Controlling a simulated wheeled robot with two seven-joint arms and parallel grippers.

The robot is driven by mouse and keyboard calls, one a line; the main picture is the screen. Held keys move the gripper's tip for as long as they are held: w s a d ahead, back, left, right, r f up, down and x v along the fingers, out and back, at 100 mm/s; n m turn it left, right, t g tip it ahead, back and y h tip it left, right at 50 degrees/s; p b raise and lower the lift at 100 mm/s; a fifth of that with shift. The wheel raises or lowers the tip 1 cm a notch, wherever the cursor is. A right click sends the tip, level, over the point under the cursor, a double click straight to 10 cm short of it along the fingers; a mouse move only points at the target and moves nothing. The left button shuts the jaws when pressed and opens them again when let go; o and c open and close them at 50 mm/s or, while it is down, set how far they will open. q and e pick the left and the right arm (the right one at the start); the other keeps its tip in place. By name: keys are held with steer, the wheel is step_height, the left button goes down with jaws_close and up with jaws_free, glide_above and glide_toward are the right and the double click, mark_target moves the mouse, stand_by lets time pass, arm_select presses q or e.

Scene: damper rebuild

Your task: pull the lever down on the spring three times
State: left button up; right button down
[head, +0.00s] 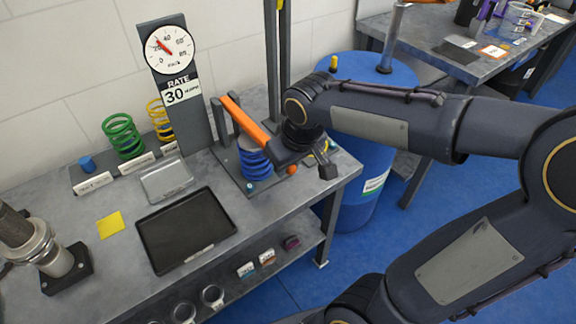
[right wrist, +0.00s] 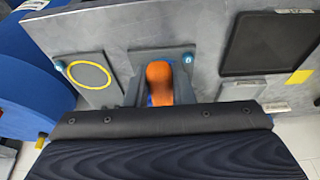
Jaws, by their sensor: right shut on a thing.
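The orange lever (head: 245,121) slopes from the upper left down to the right over a blue spring (head: 253,162) on a grey base plate. My right gripper (head: 297,163) is shut on the lever's lower right end, just right of the spring. An orange tip shows below the gripper. The right wrist view shows the orange lever end (right wrist: 160,82) between the two fingers. The gripper hides part of the lever. A dial gauge (head: 169,49) with a red needle pointing up-left stands behind, above a sign reading RATE 30. My left gripper is not in view.
A black tray (head: 187,230), a small grey tray (head: 166,178) and a yellow note (head: 110,224) lie on the bench. A green spring (head: 124,136) and a yellow spring (head: 159,119) stand at the back left. A blue barrel (head: 352,190) stands beside the bench's right end.

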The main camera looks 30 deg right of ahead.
steer(key=shift+s+f, duration=0.1)
steer(key=shift+f, duration=0.1)
steer(key=c, duration=1.6)
jaws_free()
steer(key=o, duration=0.4)
steer(key=shift+c, duration=0.2)
steer(key=p+v, duration=0.1)
steer(key=v, duration=0.6)
steer(key=shift+r+p, duration=0.4)
